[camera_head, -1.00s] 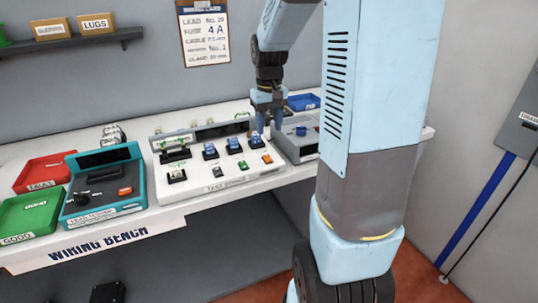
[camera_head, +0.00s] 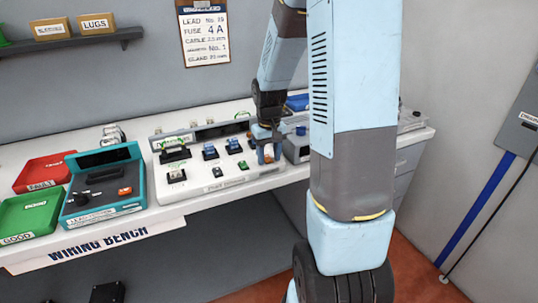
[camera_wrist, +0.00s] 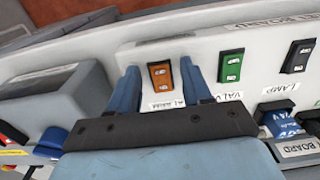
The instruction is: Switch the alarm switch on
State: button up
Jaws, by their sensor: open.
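The alarm switch is an orange rocker (camera_wrist: 160,75) at the end of a row on the white sloped test board (camera_head: 200,190). Its label is partly covered by my gripper and shows only its first letters. My gripper (camera_wrist: 160,68) is open, with one blue finger on each side of the orange rocker in the wrist view. I cannot tell whether the fingertips touch the board. In the head view my gripper (camera_head: 267,152) is low over the right end of the board and mostly hides the rocker.
A green valve switch (camera_wrist: 231,66) and a black lamp switch (camera_wrist: 297,56) sit beside the orange one. A grey box (camera_head: 297,146) stands close to the right of the board. A teal tester (camera_head: 104,187), red tray (camera_head: 44,171) and green tray (camera_head: 28,217) are at left.

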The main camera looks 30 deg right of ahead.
grip_shut()
dwell(0.3)
jog(key=shift+w+r+g, duration=0.1)
jog(key=shift+w+g, duration=0.1)
jog(key=shift+g, duration=0.55)
jog(key=shift+w+r+g, duration=0.1)
jog(key=shift+w+g, duration=0.1)
jog(key=shift+g, duration=0.55)
grip_release()
jog(key=v, duration=1.3)
jog(key=shift+r, duration=0.3)
